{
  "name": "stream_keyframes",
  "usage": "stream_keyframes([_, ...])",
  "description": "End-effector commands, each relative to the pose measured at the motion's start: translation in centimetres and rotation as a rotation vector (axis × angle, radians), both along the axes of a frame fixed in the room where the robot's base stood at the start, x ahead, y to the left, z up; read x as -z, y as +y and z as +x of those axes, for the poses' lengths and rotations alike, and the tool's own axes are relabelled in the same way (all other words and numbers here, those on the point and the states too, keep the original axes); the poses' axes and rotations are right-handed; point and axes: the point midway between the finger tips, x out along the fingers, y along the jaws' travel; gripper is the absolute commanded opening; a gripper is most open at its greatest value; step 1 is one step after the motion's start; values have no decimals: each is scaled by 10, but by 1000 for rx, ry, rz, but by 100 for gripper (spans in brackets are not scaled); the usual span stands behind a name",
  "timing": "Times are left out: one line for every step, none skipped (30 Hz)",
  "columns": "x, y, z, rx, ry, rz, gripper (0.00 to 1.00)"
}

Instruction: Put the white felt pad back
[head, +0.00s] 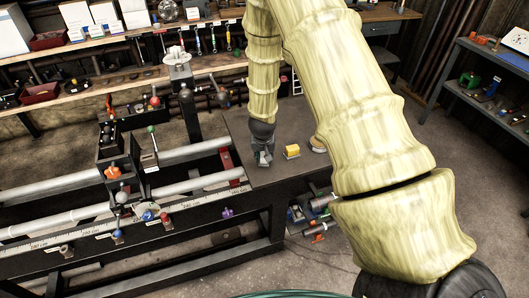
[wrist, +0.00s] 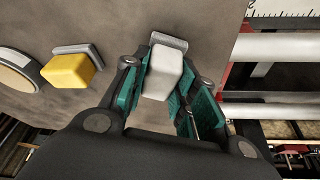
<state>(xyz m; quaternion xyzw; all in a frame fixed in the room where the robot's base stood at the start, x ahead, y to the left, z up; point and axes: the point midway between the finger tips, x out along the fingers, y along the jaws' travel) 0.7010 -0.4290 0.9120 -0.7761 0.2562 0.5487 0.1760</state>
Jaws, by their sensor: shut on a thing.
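The white felt pad (wrist: 163,72) is a white block with a grey plate (wrist: 169,40) at its far end. My gripper (wrist: 162,88) is shut on it, with teal finger pads on either side. In the head view my gripper (head: 262,150) points down at the left part of the dark bench top, and the pad (head: 264,159) shows small at its fingertips. The pad is at or close to the bench top; I cannot tell whether it touches.
A yellow block (wrist: 69,72) on a grey plate stands left of the pad in the wrist view. A round, pale-topped thing (wrist: 16,72) lies beyond it. The lathe's rails (head: 215,183) and ruler lie left of the bench top (head: 262,177).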

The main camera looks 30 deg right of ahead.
Motion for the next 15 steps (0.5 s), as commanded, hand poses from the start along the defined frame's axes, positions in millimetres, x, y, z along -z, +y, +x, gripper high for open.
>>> stream_keyframes([2, 0, 0, 1, 0, 0, 2])
stream_keyframes([3, 0, 0, 1, 0, -1, 2])
stream_keyframes([4, 0, 0, 0, -1, -1, 2])
stream_keyframes([5, 0, 0, 0, -1, -1, 2])
stream_keyframes([5, 0, 0, 0, -1, -1, 2])
stream_keyframes([5, 0, 0, 0, -1, -1, 2])
stream_keyframes([6, 0, 0, 0, -1, -1, 2])
stream_keyframes([5, 0, 0, 0, -1, -1, 2])
stream_keyframes([5, 0, 0, 0, -1, -1, 2])
stream_keyframes([5, 0, 0, 0, -1, -1, 2])
stream_keyframes([6, 0, 0, 0, -1, -1, 2])
stream_keyframes([6, 0, 0, 0, -1, -1, 2])
stream_keyframes([7, 0, 0, 0, -1, -1, 2])
stream_keyframes([8, 0, 0, 0, -1, -1, 2])
stream_keyframes([8, 0, 0, 0, -1, -1, 30])
